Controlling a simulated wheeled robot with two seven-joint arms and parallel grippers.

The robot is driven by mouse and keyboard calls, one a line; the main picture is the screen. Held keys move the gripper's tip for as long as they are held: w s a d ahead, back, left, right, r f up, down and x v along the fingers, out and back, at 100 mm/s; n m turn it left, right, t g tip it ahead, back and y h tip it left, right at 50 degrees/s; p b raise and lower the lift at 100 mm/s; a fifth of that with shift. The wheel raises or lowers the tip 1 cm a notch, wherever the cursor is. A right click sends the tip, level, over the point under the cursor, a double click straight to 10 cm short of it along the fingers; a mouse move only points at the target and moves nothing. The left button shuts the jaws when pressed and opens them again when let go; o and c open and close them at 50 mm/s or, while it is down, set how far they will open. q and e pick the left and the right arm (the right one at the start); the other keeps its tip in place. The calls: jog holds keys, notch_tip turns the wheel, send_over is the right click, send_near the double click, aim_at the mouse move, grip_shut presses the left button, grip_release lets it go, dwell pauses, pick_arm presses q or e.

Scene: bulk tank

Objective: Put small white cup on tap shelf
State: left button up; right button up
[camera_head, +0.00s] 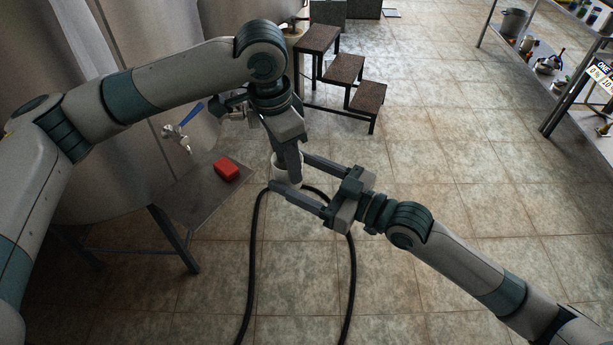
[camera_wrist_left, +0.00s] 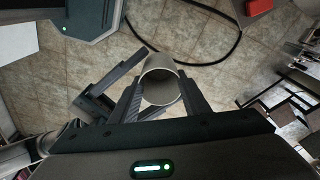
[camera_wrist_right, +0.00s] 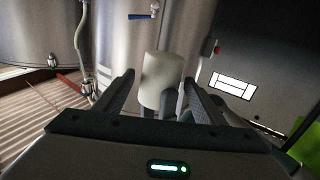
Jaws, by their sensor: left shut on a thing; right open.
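The small white cup (camera_head: 281,160) is held in the air right of the tap shelf. My left gripper (camera_head: 291,178) is shut on it. The left wrist view shows the cup (camera_wrist_left: 160,72) with its open mouth between the fingers. My right gripper (camera_head: 287,172) is open, its fingers on either side of the cup. In the right wrist view the cup (camera_wrist_right: 162,78) stands between these spread fingers; I cannot tell if they touch it. The metal tap shelf (camera_head: 180,202) juts from the tank below a blue-handled tap (camera_head: 183,125).
A red block (camera_head: 226,169) sits on the shelf near its right edge. A dark hose (camera_head: 254,250) loops over the tiled floor below the grippers. Dark steps (camera_head: 343,70) stand at the back, and a metal rack (camera_head: 545,75) at the right. The shelf's front part is bare.

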jog(key=c, duration=1.1)
pick_arm(q)
jog(key=o, duration=1.1)
jog(key=shift+s, duration=0.1)
pick_arm(e)
jog(key=shift+w, duration=0.1)
jog(key=shift+d, duration=0.1)
jog(key=shift+w, duration=0.1)
pick_arm(q)
jog(key=shift+a+r, duration=0.1)
jog(key=shift+r, duration=0.45)
notch_tip(320, 180, up, 11)
jog(key=a, duration=0.1)
jog(key=shift+s, duration=0.15)
pick_arm(e)
jog(key=shift+s, duration=0.2)
jog(key=shift+c, duration=1.2)
pick_arm(q)
jog(key=shift+f, duration=0.1)
